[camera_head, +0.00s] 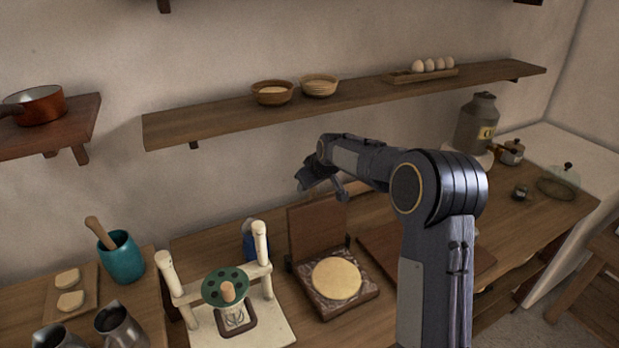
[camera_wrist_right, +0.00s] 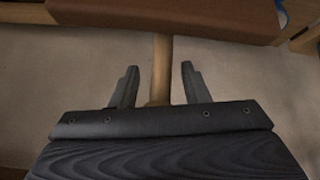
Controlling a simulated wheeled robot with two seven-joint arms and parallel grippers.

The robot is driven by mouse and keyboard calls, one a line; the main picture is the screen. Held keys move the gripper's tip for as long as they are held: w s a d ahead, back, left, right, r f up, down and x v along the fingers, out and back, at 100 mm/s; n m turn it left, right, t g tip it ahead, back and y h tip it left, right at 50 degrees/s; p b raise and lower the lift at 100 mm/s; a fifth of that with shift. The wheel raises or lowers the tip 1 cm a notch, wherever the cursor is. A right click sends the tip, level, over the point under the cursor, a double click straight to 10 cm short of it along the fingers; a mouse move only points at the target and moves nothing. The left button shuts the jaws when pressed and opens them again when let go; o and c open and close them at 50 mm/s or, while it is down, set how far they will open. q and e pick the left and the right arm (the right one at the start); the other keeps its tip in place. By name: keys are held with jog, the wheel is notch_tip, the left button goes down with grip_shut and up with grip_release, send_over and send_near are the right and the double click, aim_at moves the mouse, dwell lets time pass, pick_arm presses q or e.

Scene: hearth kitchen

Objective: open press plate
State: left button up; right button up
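The wooden press stands on the counter. Its base (camera_head: 367,292) holds a flat round pale dough disc (camera_head: 337,278). Its brown upper plate (camera_head: 317,232) stands raised, close to upright, at the back of the base. My right gripper (camera_head: 322,188) is behind and above the plate, near the wall. In the right wrist view its fingers (camera_wrist_right: 158,86) are apart, on either side of a wooden handle (camera_wrist_right: 162,55), with a gap on both sides. A brown panel (camera_wrist_right: 165,14) lies beyond the handle, likely the plate. My left gripper is out of view.
A white stand with upright posts (camera_head: 262,245) and a green disc (camera_head: 226,287) is left of the press. A teal mortar (camera_head: 121,260) and metal jugs (camera_head: 117,325) are farther left. A wall shelf (camera_head: 220,119) with bowls and eggs runs above my arm. A brown board (camera_head: 378,245) lies right.

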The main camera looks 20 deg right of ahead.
jog(key=shift+o, duration=0.5)
jog(key=shift+w+r, duration=0.15)
jog(key=shift+r, duration=0.2)
jog(key=shift+r, duration=0.1)
jog(key=shift+s+r, duration=0.2)
jog(key=b+v, duration=0.1)
jog(key=v, duration=0.6)
jog(key=shift+f+b, duration=0.1)
jog(key=shift+b, duration=0.3)
jog(key=shift+s, duration=0.15)
